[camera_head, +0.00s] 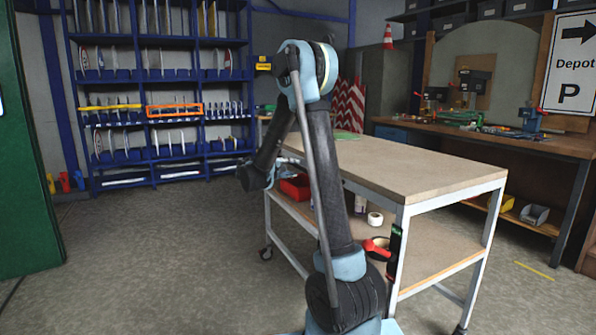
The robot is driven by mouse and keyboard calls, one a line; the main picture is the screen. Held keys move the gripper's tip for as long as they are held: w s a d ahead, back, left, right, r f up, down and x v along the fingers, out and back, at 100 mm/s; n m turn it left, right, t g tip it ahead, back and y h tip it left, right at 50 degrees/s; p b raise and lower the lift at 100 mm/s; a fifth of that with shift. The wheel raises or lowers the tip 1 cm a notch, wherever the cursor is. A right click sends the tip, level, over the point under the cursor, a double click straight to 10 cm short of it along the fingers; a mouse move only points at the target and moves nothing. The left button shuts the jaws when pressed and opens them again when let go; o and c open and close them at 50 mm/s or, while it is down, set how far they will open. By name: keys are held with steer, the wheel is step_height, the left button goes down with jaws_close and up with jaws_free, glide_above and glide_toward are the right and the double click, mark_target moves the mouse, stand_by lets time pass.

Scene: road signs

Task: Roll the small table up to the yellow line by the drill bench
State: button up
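The small table (425,172) is a wheeled cart with a beige top, pale metal legs and a lower shelf. It stands in the middle, with casters on the floor. A short yellow line (534,271) lies on the floor at the right, clear of the table's right legs. The drill bench (545,146) is a wooden bench behind the line, with drill presses on it. My arm rises in front of the table and hides part of it. My gripper (256,176) hangs dark at the table's left end; its fingers are unclear, and I cannot tell whether it touches the table.
The lower shelf holds a red bin (296,187), a tape roll (375,219) and a red tape dispenser (377,249). A blue rack (157,75) stands at the back left and a green panel (25,180) at the far left. Floor between table and bench looks open.

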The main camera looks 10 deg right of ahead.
mark_target(297, 167)
steer(key=shift+x, duration=3.1)
jaws_close()
steer(key=shift+a, duration=0.15)
